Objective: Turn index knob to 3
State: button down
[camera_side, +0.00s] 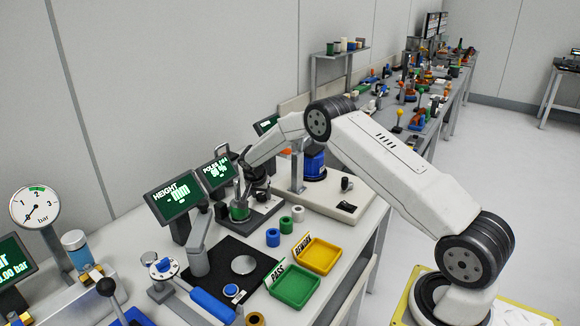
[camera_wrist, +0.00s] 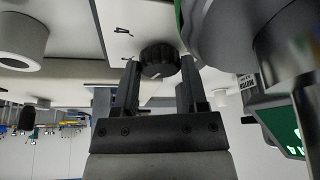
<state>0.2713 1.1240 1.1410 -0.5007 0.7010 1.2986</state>
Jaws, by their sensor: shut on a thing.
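The index knob (camera_wrist: 158,60) is a dark, ridged round knob with a pale pointer mark, seen in the wrist view on a light panel (camera_wrist: 108,18). A printed digit that looks like a 4 shows beside it; I cannot read which number the pointer is at. My gripper (camera_wrist: 159,72) has one finger on each side of the knob and is shut on it. In the side view my gripper (camera_side: 258,182) is low over the bench, near a green cylinder on a grey base; the knob cannot be made out there.
A POLES display (camera_side: 217,173) and a HEIGHT display (camera_side: 172,198) stand close to my gripper. A green PASS tray (camera_side: 294,287), a yellow REWORK tray (camera_side: 317,255) and small blue, green and white rings lie in front. A blue motor-like part (camera_side: 314,163) stands behind.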

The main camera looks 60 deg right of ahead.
jog(key=shift+m, duration=0.4)
jog(key=shift+c, duration=0.6)
grip_release()
jog(key=shift+r, duration=0.15)
jog(key=w+v, duration=0.1)
jog(key=v, duration=0.6)
jog(key=shift+s+a+r, duration=0.2)
jog(key=shift+s, duration=0.25)
